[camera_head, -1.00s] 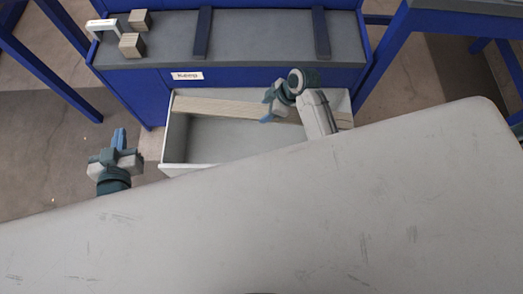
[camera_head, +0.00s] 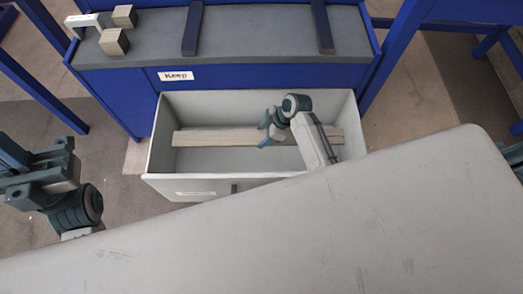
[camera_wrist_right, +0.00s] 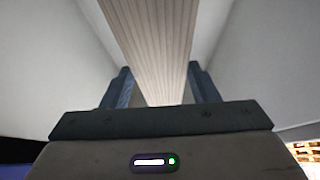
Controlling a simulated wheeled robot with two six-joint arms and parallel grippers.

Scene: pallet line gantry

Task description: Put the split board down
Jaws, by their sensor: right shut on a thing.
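The split board (camera_head: 215,138) is a long, pale, grained plank lying lengthwise inside the open light-grey drawer (camera_head: 158,140). My right gripper (camera_head: 268,132) reaches into the drawer and is shut on the board near its middle. In the right wrist view the board (camera_wrist_right: 150,40) runs between the two fingers, with pale drawer walls on both sides. I cannot tell whether the board touches the drawer floor. No split shows clearly. My left gripper (camera_head: 35,165) is at the left edge, outside the drawer and partly cut off; its jaws are unclear.
A blue bench (camera_head: 120,85) with a "Keep" label (camera_head: 176,76) stands behind the drawer. On its grey top are two wooden blocks (camera_head: 114,41), a white bracket (camera_head: 82,22) and two dark strips (camera_head: 192,28). The drawer front has a small unreadable label (camera_head: 196,193).

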